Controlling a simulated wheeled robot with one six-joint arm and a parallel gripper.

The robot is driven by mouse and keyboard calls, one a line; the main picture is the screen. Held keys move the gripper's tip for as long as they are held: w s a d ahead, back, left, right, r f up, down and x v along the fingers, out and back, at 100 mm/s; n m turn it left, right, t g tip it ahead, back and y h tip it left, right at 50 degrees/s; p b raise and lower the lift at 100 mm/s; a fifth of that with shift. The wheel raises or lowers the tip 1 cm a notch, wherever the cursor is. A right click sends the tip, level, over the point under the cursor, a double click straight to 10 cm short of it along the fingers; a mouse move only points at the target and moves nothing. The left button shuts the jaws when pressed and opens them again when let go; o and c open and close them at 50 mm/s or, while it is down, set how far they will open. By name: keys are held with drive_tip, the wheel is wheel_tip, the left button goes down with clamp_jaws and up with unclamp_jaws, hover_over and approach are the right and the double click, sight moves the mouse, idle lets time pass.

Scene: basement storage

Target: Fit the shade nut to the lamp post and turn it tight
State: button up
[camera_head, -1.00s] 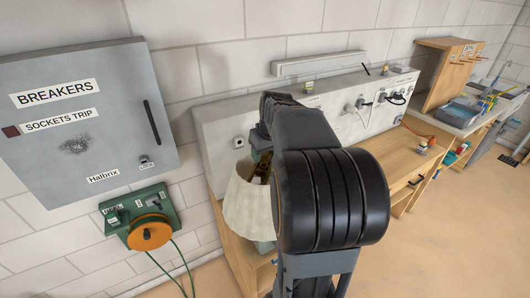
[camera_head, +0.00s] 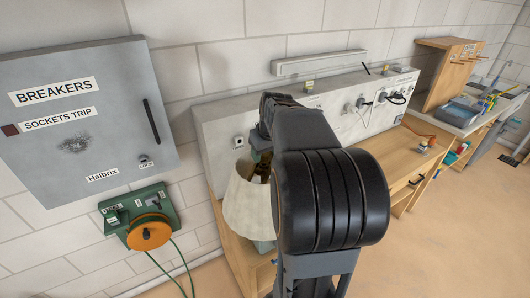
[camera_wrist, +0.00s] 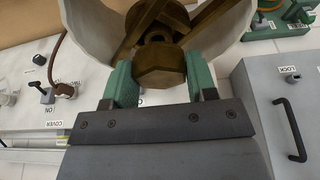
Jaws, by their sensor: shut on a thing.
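The lamp's cream shade (camera_head: 246,207) stands on a wooden bench at the left of my arm in the head view. In the wrist view its pale inner wall (camera_wrist: 218,28) curves around brass spokes (camera_wrist: 203,17). The brass hexagonal shade nut (camera_wrist: 160,66) sits between the green fingers of my gripper (camera_wrist: 161,78), which is shut on it. A round brass part shows just beyond the nut. The lamp post is not clearly visible, and I cannot tell whether the nut touches it.
A grey breaker cabinet (camera_head: 85,115) and a green box with an orange reel (camera_head: 150,234) are on the wall at left. A pale panel with sockets and plugs (camera_head: 340,122) runs behind the bench. A wooden desk (camera_head: 405,170) stands right.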

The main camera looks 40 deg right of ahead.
drive_tip(key=shift+f+b, duration=0.75)
drive_tip(key=shift+f, duration=0.25)
drive_tip(key=o, duration=1.1)
drive_tip(key=shift+r, duration=0.1)
drive_tip(key=v, duration=1.3)
drive_tip(key=shift+s+a+r, duration=0.1)
drive_tip(key=shift+s+r, duration=0.05)
drive_tip(key=shift+r, duration=0.2)
